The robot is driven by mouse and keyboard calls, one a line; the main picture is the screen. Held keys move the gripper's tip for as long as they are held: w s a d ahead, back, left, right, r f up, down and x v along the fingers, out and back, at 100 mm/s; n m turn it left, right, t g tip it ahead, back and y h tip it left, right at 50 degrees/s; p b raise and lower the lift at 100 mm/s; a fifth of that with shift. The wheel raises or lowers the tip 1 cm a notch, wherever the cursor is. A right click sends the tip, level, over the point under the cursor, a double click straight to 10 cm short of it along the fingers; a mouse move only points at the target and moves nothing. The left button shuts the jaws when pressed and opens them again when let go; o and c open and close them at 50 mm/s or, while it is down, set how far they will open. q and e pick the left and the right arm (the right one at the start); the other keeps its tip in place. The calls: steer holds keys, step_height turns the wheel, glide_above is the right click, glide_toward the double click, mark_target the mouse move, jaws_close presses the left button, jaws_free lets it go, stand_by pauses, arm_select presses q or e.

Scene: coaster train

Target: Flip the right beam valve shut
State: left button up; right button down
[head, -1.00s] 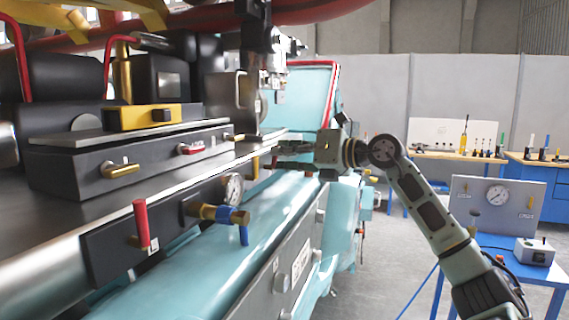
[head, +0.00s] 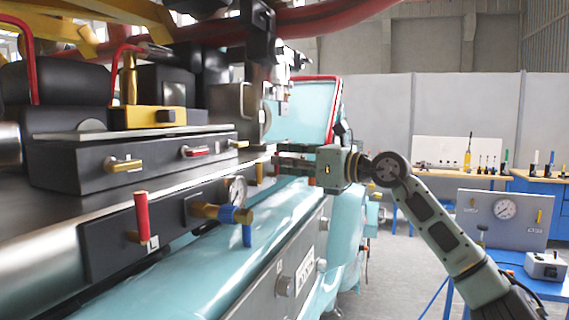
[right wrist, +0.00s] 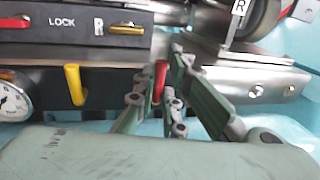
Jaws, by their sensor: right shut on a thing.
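The right beam valve's red handle (right wrist: 160,80) stands between my right gripper's fingers in the right wrist view, upright against the dark side panel. My right gripper (right wrist: 164,92) is shut on it, and the fingers hide part of the handle. The left beam valve's red handle (head: 142,215), marked L, stands upright at the near end. My left gripper is not in view.
A yellow handle (right wrist: 75,85) and a gauge (right wrist: 13,102) sit left of the gripper in the right wrist view. A blue-handled brass valve (head: 232,214) is farther along the panel. A grey ledge (right wrist: 255,75) runs close by the fingers. A blue bench (head: 490,255) stands at right.

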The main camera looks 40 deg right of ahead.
steer(key=shift+w+a+f, duration=0.1)
steer(key=shift+f, duration=0.25)
steer(key=c, duration=2)
jaws_free()
steer(key=shift+o, duration=0.9)
steer(key=shift+r, duration=0.2)
steer(key=shift+s, duration=0.2)
steer(key=shift+s+d+f, duration=0.15)
steer(key=shift+s+d, duration=0.35)
steer(key=shift+s, duration=0.9)
steer(key=v, duration=0.9)
